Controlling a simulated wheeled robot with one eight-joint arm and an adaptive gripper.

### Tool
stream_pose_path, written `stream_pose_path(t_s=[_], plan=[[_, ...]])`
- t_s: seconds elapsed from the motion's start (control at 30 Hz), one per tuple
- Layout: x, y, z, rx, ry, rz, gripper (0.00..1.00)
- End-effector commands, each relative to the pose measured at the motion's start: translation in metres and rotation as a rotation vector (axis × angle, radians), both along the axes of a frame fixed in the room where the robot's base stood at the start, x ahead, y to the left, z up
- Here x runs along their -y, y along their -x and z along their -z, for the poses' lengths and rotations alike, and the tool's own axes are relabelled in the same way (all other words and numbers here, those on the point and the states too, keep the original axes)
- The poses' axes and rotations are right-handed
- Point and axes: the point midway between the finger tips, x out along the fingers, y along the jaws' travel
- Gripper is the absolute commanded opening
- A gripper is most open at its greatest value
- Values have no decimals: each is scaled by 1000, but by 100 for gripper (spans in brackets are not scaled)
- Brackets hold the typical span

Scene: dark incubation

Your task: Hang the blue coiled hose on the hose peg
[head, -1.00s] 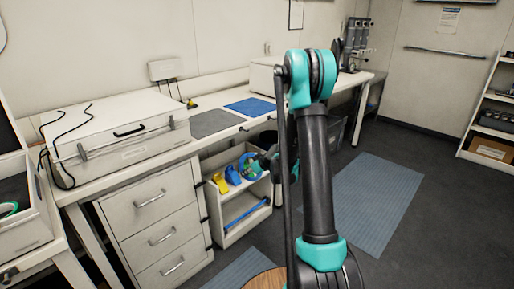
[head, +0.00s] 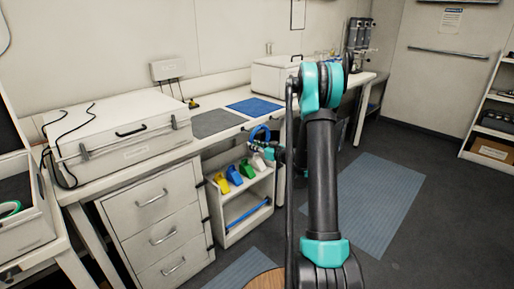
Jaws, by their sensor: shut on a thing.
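A blue coiled hose (head: 260,131) shows as a blue loop in front of the bench edge, above the small white shelf unit. My gripper (head: 262,147) is at the lower part of this loop, shut on it, and holds it up clear of the shelf. The fingertips are small and partly covered by the hose, so the exact grip point is unclear. My arm hides the area just right of the gripper. I cannot make out the hose peg in this view.
The bench (head: 180,151) carries grey and blue mats. Open floor (head: 420,233) lies right of my arm.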

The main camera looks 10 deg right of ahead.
Motion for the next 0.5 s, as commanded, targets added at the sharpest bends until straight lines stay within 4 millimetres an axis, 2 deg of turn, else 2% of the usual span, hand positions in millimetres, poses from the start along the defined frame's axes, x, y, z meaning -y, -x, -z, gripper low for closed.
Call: stream_pose_path(t_s=[0.5], plan=[[-23,-31,2,-1,0,-2,0]])
